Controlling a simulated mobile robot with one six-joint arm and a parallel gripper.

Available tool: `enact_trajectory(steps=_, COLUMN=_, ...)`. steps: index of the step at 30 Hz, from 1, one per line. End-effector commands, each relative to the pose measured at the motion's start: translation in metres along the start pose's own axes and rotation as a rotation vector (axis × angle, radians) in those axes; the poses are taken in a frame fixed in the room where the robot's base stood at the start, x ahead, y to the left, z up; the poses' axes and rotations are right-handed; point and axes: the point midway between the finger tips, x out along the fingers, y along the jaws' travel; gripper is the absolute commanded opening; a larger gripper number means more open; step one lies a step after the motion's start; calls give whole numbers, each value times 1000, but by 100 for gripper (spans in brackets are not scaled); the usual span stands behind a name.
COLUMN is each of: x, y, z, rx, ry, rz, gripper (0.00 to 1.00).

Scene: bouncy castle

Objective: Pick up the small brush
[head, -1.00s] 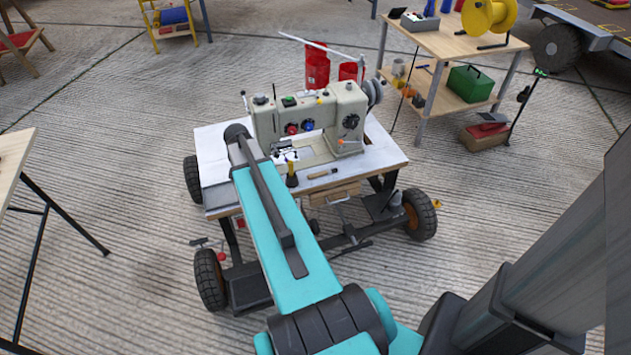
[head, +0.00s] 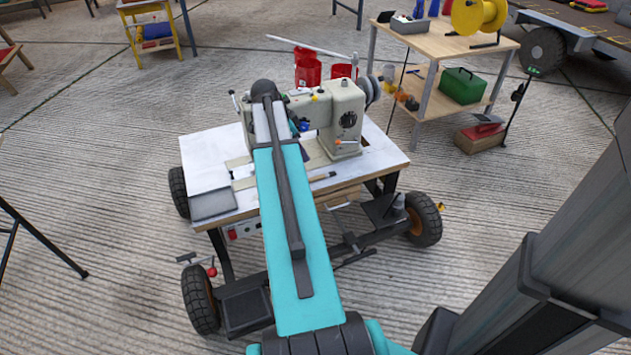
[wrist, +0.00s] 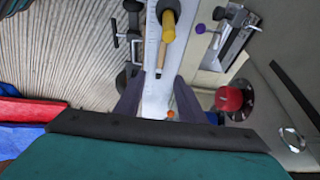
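The small brush (head: 322,177) lies on the white table top in front of the sewing machine (head: 346,117), with a wooden part and a dark end. In the wrist view what looks like the same brush (wrist: 161,58) lies ahead of my gripper (wrist: 156,92), roughly in line with the gap between the fingers. The fingers are apart and nothing shows held between them. In the head view my arm hides the gripper.
A yellow-and-dark upright handle (wrist: 168,27) stands close to the brush. The wheeled sewing table (head: 208,205) has a grey flat box at its left front corner. A wooden shelf table (head: 440,45) with a green box (head: 462,85) stands behind right. Open concrete floor surrounds the table.

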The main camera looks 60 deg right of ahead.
Motion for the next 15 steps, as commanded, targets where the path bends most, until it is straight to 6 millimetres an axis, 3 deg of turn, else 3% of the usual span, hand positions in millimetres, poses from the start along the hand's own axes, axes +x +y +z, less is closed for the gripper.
enact_trajectory(steps=10, x=2, y=0, z=2, rx=-4, ry=0, rz=0, gripper=36)
enact_trajectory(steps=15, x=17, y=0, z=3, rx=-5, ry=-1, rz=1, gripper=36)
